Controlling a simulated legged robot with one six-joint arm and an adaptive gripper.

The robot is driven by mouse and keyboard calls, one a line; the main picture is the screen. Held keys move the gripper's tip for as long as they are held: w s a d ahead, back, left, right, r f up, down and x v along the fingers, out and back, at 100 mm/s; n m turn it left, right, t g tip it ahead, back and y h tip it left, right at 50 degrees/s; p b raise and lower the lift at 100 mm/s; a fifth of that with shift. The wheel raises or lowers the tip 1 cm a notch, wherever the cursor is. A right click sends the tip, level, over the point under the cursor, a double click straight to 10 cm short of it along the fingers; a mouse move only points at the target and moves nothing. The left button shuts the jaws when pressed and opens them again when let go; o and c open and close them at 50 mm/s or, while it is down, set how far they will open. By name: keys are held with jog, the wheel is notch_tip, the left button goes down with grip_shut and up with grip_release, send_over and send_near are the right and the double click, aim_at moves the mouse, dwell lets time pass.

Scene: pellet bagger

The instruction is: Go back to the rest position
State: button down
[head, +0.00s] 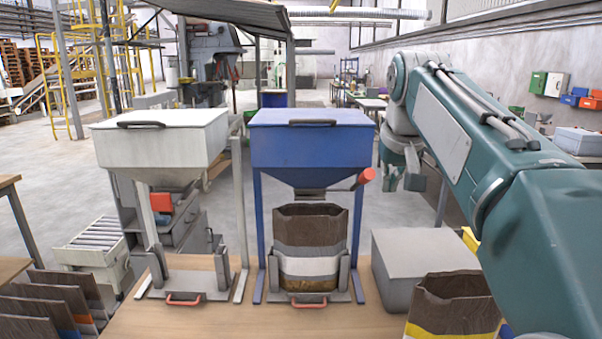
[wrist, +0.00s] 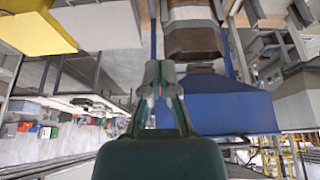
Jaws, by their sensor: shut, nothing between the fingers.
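My gripper (head: 403,180) hangs at the end of my teal arm, to the right of the blue hopper (head: 310,148) in the head view. It is shut and empty, apart from the lever with the red handle (head: 366,176) under that hopper. In the wrist view, which is upside down, my gripper (wrist: 158,72) shows with its fingers together. The blue hopper (wrist: 235,105) is just right of it there. An open brown bag (head: 310,228) stands upright below the blue hopper, on a holder with a red front handle (head: 309,301).
A white hopper (head: 160,140) stands left above an empty holder (head: 190,272). A grey box (head: 415,258) and another open brown bag (head: 455,297) stand on the bench's right. Flat bags (head: 50,300) lean at the lower left. Bare wood (head: 230,320) shows in front.

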jog(key=s+f+t, duration=0.1)
jog(key=s+f, duration=2.1)
jog(key=s, duration=0.3)
jog(key=shift+s+f, duration=0.25)
jog(key=shift+f, duration=0.05)
